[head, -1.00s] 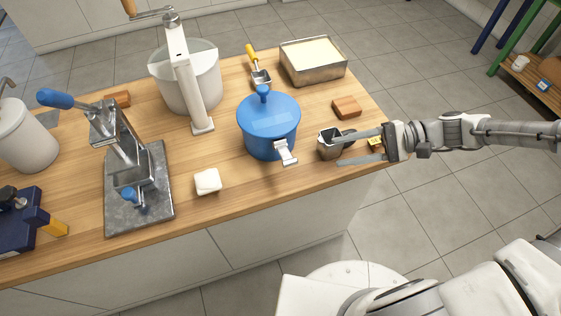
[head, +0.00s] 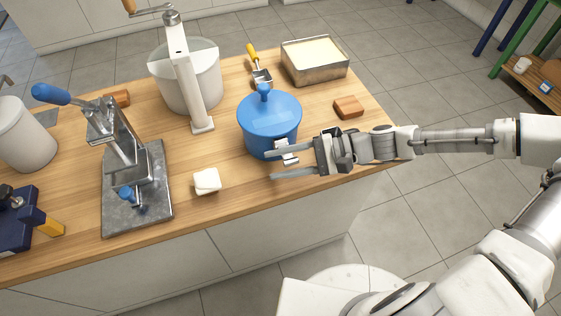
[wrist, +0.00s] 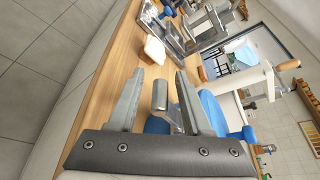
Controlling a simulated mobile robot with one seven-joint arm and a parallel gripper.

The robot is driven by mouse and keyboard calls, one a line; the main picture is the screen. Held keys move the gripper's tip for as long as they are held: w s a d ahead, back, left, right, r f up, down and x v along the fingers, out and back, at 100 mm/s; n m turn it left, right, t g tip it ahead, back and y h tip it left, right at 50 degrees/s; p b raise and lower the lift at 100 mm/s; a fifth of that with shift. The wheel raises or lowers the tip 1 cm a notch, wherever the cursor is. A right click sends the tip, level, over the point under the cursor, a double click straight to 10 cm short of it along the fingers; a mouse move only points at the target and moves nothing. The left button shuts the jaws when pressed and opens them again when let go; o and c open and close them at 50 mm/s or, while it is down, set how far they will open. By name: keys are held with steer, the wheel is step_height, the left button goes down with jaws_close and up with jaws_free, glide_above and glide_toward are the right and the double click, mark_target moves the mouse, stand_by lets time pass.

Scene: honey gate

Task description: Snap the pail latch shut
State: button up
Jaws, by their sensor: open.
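The blue pail (head: 262,139) with its domed lid and blue knob (head: 264,90) stands upright near the counter's front edge. Its pale metal latch (head: 289,160) is on the front side and sticks outward from the pail wall. My gripper (head: 275,164) is open, reaching in from the right, with its fingers at the latch. In the wrist view my gripper (wrist: 158,98) has the latch (wrist: 166,103) between its two fingers, with space on both sides. The upper finger partly covers the latch in the head view. I cannot tell whether a finger touches it.
A white block (head: 206,181) lies to the left of the latch. A press with a blue handle (head: 137,195) stands farther left. A large drum with a crank (head: 188,85) is behind. A wooden block (head: 348,107) and a metal tray (head: 315,68) are to the back right.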

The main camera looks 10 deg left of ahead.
jaws_close()
steer(key=shift+f, duration=0.15)
stand_by(0.4)
step_height(320, 180, down, 2)
steer(key=n+t+y+b, duration=0.1)
steer(key=n+b, duration=0.1)
steer(key=n, duration=0.1)
steer(key=shift+y+b, duration=0.35)
steer(key=shift+y, duration=0.05)
steer(key=n+b, duration=0.1)
steer(key=f+n+y+b, duration=0.1)
steer(key=n, duration=0.1)
steer(key=shift+w+f, duration=0.15)
steer(key=shift+w+a+f+n+y+b, duration=0.2)
steer(key=shift+n+y+b, duration=0.25)
steer(key=shift+n, duration=0.35)
